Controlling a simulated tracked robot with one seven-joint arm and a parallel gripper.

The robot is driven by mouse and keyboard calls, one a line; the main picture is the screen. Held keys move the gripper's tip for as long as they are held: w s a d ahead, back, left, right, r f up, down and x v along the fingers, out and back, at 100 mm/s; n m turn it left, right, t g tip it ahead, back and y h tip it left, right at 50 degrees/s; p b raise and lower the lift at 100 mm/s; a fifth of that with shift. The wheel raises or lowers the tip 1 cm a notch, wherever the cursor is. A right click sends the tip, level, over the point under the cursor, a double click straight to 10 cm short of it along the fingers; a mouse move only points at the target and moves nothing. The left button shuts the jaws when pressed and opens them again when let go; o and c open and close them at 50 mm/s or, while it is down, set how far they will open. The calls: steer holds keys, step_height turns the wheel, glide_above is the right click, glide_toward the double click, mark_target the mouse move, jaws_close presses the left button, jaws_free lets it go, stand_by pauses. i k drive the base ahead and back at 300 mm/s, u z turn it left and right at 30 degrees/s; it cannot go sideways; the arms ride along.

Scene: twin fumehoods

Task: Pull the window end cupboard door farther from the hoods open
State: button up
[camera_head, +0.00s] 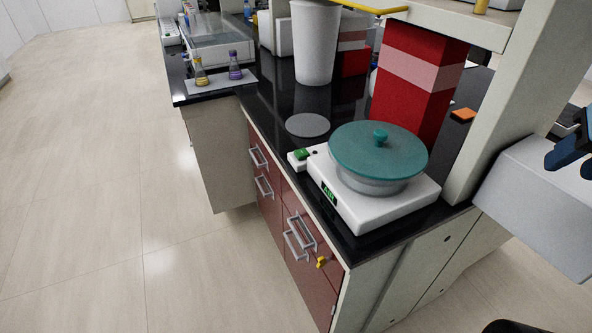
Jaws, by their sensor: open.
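Dark red cupboard and drawer fronts (318,288) line the side of the black-topped bench. They look shut. Two silver handles (258,156) sit on the farther fronts, and two more (301,232) sit close together on the nearer fronts. A small yellow piece (320,262) sticks out beside the nearer handles. The lower parts of the fronts are partly cut off by the steep view. I cannot tell which door is at the window end, as no window or hood is clearly visible. My gripper is not in view.
A white hotplate (360,213) with a teal-lidded dish (378,151) stands at the near bench corner. Behind are a red box (418,85) and a white cylinder (315,42). Two flasks (201,73) stand on the farther bench. The pale floor (100,200) left is clear.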

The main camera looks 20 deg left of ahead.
mark_target(269, 202)
steer(key=k, duration=1.5)
steer(key=u, duration=0.8)
steer(key=i, duration=1.3)
steer(key=u, duration=0.05)
